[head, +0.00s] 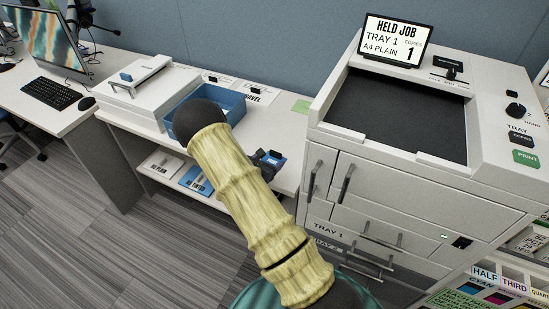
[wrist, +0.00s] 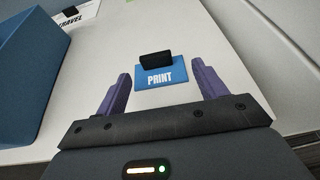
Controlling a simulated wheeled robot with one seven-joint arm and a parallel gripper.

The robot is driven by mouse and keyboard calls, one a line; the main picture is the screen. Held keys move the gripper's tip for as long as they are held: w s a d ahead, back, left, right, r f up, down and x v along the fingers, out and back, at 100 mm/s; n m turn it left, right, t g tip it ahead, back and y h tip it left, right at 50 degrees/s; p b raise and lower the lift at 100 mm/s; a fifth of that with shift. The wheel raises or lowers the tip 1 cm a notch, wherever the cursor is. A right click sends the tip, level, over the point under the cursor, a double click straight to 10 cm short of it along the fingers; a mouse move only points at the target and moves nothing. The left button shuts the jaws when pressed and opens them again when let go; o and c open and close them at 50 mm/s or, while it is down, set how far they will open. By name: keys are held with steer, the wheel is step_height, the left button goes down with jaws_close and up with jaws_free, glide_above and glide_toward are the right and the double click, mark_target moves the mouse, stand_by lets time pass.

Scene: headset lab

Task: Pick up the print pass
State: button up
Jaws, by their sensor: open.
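The print pass (wrist: 150,77) is a blue card marked PRINT with a black raised grip on it. In the wrist view it lies flat on the white counter (wrist: 100,65). My gripper (wrist: 161,72) is open, its two purple fingers on either side of the card's near part in the picture. The fingers look apart from the card, and nothing is held. I cannot tell how high they are above the counter. In the head view my arm covers much of this spot, with only a dark and blue patch showing beside it.
A blue bin (head: 228,103) stands left of the pass, with a TRAVEL card (wrist: 68,20) behind it. A large printer (head: 400,190) stands to the right, its screen (head: 393,40) reading HELD JOB, Tray 1, A4 plain, copies 1. A lower shelf (head: 150,176) holds paper packs.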

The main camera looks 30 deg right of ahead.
mark_target(275, 155)
steer(key=x, duration=0.2)
steer(key=p+x, duration=0.1)
steer(key=x, duration=0.2)
steer(key=shift+w+a+f, duration=0.2)
steer(key=shift+w, duration=0.05)
steer(key=shift+c, duration=0.2)
steer(key=c, duration=1)
